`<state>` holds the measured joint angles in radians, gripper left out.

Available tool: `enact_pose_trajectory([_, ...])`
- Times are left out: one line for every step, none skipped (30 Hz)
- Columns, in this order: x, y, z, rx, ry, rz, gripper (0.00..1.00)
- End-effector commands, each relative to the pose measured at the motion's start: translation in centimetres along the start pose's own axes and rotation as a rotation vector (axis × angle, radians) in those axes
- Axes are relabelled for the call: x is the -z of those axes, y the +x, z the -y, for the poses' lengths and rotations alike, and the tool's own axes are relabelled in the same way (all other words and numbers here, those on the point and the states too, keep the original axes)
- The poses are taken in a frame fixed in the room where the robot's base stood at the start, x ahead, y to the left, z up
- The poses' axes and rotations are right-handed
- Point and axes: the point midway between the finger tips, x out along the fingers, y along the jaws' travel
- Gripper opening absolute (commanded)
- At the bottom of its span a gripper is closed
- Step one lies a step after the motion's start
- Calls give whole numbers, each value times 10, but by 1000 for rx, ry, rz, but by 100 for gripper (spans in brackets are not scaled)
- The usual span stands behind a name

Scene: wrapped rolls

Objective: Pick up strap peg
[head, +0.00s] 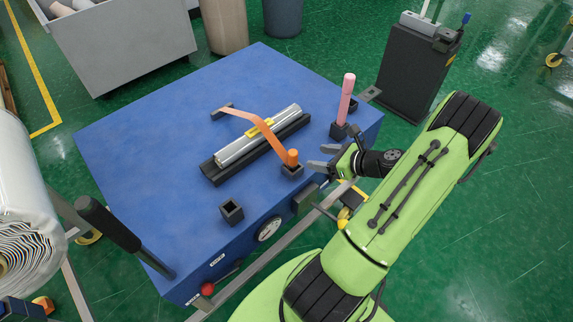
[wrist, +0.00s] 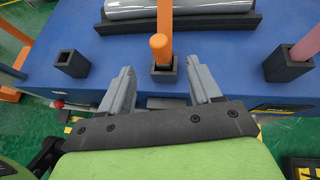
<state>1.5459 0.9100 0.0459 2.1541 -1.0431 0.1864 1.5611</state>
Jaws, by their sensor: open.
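The strap peg (head: 291,156) is a short orange cylinder standing in a black square socket (head: 291,170) at the front edge of the blue table. An orange strap (head: 262,131) runs from the peg over a silver wrapped roll (head: 240,148) to a dark bracket (head: 221,112). In the wrist view the strap peg (wrist: 160,46) shows upright, ahead of and between the fingers. My gripper (head: 322,157) is open and empty, just right of the peg in the head view and apart from it. Its two grey fingers also show in the wrist view (wrist: 161,78).
A pink peg (head: 347,97) stands in another socket at the table's right. An empty black socket (head: 231,211) is at the front left. The roll lies in a black cradle (head: 212,173). A dark post (head: 110,225) rises by the table's left edge. The left tabletop is clear.

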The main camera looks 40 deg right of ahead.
Motion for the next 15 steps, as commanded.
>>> enact_pose_trajectory([2,16,-2,-8,-3,2,63])
enact_pose_trajectory([3,24,-1,-7,-3,1,63])
enact_pose_trajectory([3,34,-2,-7,-4,-1,63])
enact_pose_trajectory([3,42,-2,-8,-4,0,63])
enact_pose_trajectory([3,49,-2,-8,-4,0,63])
enact_pose_trajectory([3,58,-2,-8,-4,0,63])
enact_pose_trajectory([3,64,-2,-6,-4,-2,63])
enact_pose_trajectory([3,68,-2,-6,-5,-2,63])
enact_pose_trajectory([2,74,-1,-5,-5,-2,63])
enact_pose_trajectory([2,76,-1,-5,-4,-2,63])
enact_pose_trajectory([2,79,-1,-5,-3,-1,63])
enact_pose_trajectory([2,84,-2,-6,-4,-2,63])
enact_pose_trajectory([3,88,-2,-6,-5,-2,63])
enact_pose_trajectory([4,94,-2,-6,-6,-2,63])
enact_pose_trajectory([5,102,-2,-7,-6,-2,63])
